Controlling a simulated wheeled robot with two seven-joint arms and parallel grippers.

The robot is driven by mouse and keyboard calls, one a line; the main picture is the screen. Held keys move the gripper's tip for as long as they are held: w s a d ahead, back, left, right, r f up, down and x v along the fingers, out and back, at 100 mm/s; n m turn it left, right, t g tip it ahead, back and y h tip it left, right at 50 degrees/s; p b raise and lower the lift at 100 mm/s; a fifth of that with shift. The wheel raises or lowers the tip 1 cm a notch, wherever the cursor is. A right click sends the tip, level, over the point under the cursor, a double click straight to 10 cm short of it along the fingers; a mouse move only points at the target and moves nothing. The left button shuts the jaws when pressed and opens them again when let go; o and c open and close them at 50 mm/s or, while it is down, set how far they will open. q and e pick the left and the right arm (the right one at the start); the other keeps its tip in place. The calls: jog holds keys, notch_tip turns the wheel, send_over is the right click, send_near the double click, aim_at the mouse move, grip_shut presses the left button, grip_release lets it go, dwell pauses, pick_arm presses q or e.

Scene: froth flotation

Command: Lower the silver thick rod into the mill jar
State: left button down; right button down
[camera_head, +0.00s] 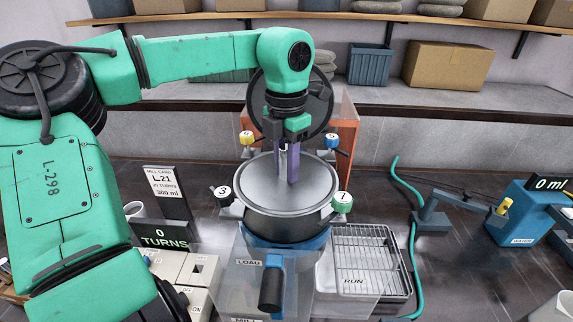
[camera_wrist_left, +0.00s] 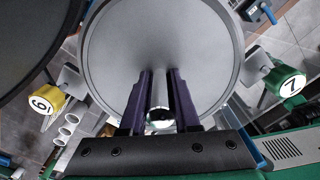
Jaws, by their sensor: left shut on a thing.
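The mill jar (camera_head: 248,203) is a wide round grey vessel on a blue stand in the middle of the bench. Its grey round inside (camera_wrist_left: 110,50) fills much of the left wrist view. My left gripper (camera_head: 287,178) points down over the jar, its purple fingers above the grey surface. In the left wrist view the fingers (camera_wrist_left: 160,90) are shut on the silver thick rod (camera_wrist_left: 159,117), whose rounded shiny end faces the camera. The rod's lower end is hidden, so I cannot tell its height above the jar's floor. My right gripper is not in view.
A dark round disc (camera_head: 318,108) stands upright behind the jar. Coloured knobs, including a green one (camera_head: 342,202), surround the rim. A clear LOAD guard (camera_head: 245,285) with a black handle (camera_head: 270,289) stands in front. A wire rack tray (camera_head: 368,245) lies right.

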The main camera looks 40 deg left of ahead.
pick_arm(q)
jog(key=shift+r, duration=0.1)
jog(key=c, duration=0.6)
grip_release()
jog(key=shift+o, duration=0.2)
notch_tip(320, 180, up, 15)
jog(key=shift+d+f+b, duration=0.1)
jog(key=shift+f+b, duration=0.1)
jog(key=shift+b, duration=0.15)
jog(key=shift+f, duration=0.15)
